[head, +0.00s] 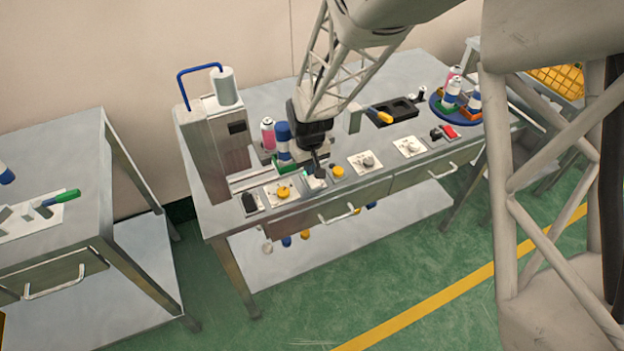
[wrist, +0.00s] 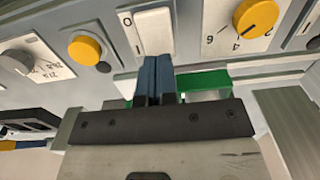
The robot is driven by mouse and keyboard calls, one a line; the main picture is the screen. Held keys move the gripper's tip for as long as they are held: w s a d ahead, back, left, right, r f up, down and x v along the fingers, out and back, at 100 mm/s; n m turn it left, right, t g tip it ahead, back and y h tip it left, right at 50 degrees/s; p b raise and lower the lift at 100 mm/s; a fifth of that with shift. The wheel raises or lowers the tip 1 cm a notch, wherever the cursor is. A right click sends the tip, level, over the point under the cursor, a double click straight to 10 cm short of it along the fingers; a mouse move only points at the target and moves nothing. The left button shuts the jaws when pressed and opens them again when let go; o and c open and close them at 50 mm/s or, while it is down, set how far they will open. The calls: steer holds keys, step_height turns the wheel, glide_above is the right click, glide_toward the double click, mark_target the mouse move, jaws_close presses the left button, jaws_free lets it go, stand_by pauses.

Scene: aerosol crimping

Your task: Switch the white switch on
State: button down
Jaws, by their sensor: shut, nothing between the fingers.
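The white switch (wrist: 152,32) is a rocker in a pale plate marked "O" near one end. It sits between a dial with a yellow knob (wrist: 256,17) and a round yellow button (wrist: 86,48). In the head view the white switch (head: 314,183) is on the bench's front panel, partly covered by my gripper (head: 317,168). My gripper is shut and empty. In the wrist view its blue fingertips (wrist: 157,66) overlap the lower end of the rocker, opposite the "O" mark. I cannot tell whether they touch it.
Spray cans (head: 268,135) stand behind my gripper, close to the grey machine (head: 212,150).

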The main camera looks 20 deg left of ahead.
steer(key=shift+r, duration=2)
step_height(320, 180, up, 5)
steer(key=shift+r, duration=0.1)
